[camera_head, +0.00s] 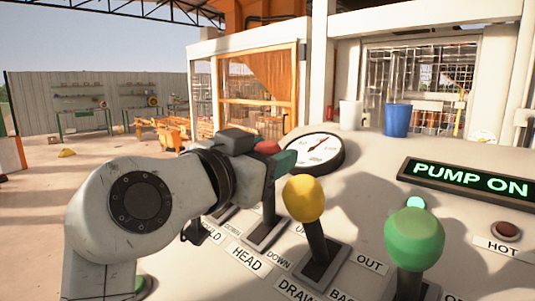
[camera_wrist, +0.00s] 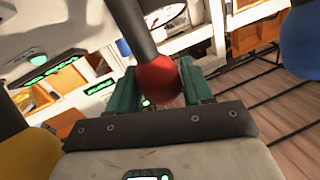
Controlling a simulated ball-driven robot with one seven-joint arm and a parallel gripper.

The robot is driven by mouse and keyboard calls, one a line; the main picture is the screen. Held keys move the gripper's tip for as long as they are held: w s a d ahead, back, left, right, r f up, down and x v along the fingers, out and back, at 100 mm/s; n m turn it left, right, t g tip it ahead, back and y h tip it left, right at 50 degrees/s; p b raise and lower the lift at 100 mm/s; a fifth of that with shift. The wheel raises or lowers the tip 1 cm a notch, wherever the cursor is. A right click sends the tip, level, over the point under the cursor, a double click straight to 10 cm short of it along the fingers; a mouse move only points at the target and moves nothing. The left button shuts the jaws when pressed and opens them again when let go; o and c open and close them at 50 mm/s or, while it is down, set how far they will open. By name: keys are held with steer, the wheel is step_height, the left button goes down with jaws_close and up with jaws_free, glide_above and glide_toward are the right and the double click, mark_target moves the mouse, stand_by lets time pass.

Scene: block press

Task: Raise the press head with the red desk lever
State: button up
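The red desk lever (camera_head: 267,147) has a round red knob on a dark stem that rises from a slot by the HEAD label (camera_head: 246,259). In the wrist view its red knob (camera_wrist: 158,78) sits between the two green fingers, filling the gap and appearing to touch both sides. My gripper (camera_head: 275,163) reaches in from the left and is shut on the knob. In the head view the fingers hide part of the knob and upper stem. The press head itself cannot be made out.
A yellow-knobbed lever (camera_head: 303,198) stands close to the right of my gripper, and a green-knobbed lever (camera_head: 414,239) is farther right. A blue knob (camera_wrist: 302,42) shows on the wrist view's right. A round gauge (camera_head: 316,152) and a PUMP ON display (camera_head: 470,180) lie behind.

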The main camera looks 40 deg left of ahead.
jaws_close()
steer(key=s+b, duration=0.1)
steer(key=s, duration=0.1)
steer(key=s+f+b, duration=0.1)
steer(key=s, duration=0.2)
steer(key=shift+s+a+f+b, duration=0.1)
steer(key=shift+s+a+b, duration=0.1)
steer(key=shift+b, duration=0.2)
steer(key=shift+o, duration=1.8)
jaws_free()
steer(key=s+d+b, duration=0.1)
steer(key=s, duration=0.9)
steer(key=shift+s+d+b, duration=0.15)
steer(key=shift+s+b, duration=0.2)
